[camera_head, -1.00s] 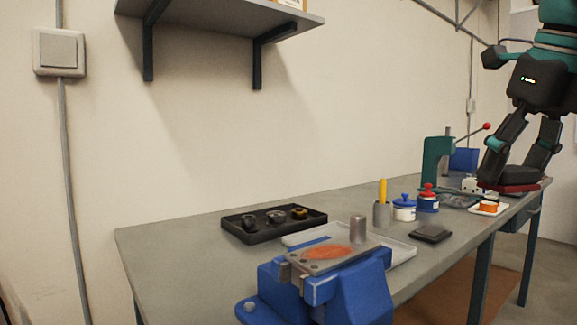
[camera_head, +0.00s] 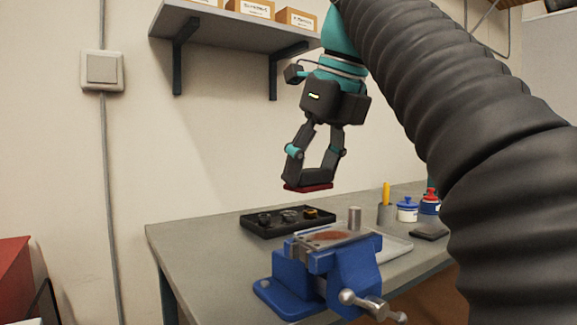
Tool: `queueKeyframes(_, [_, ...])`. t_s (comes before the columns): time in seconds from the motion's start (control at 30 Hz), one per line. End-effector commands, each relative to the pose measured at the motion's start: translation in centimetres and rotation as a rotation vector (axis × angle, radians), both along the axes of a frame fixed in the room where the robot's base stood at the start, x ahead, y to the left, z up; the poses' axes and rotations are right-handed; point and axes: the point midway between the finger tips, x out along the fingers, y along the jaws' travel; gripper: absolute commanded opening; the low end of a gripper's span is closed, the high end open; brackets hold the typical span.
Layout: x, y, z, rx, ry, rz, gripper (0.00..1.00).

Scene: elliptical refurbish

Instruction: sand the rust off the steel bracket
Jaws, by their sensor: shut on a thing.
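The steel bracket (camera_head: 355,234) is a grey plate with an upright round part, held at the top of the blue vise (camera_head: 342,268). An orange-brown rust patch (camera_head: 328,237) covers part of its flat face. My gripper (camera_head: 309,184) is shut on a flat dark red block (camera_head: 312,188), likely a sanding block. It holds the block in the air above and a little left of the bracket, apart from it. The block's underside is hidden.
A black tray (camera_head: 262,231) with several small parts lies behind the vise. A pale tray (camera_head: 396,247), a cup with a yellow-handled tool (camera_head: 385,212), a blue-lidded jar (camera_head: 407,210), a red-topped jar (camera_head: 430,203) and a dark flat box (camera_head: 430,231) stand right. A shelf (camera_head: 235,22) hangs above.

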Motion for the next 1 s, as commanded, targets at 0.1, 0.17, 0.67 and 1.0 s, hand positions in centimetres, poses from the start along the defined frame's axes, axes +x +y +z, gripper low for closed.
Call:
queueKeyframes(0.1, [-0.1, 0.0, -0.6, 0.000, 0.000, 0.000, 0.34])
queueKeyframes(0.17, [-0.1, 0.0, -1.1, 0.000, 0.001, 0.001, 0.34])
queueKeyframes(0.67, [-0.1, 0.2, -5.3, 0.000, -0.001, 0.005, 0.34])
queueKeyframes(1.0, [-0.1, 0.2, -5.8, 0.000, -0.001, 0.005, 0.34])
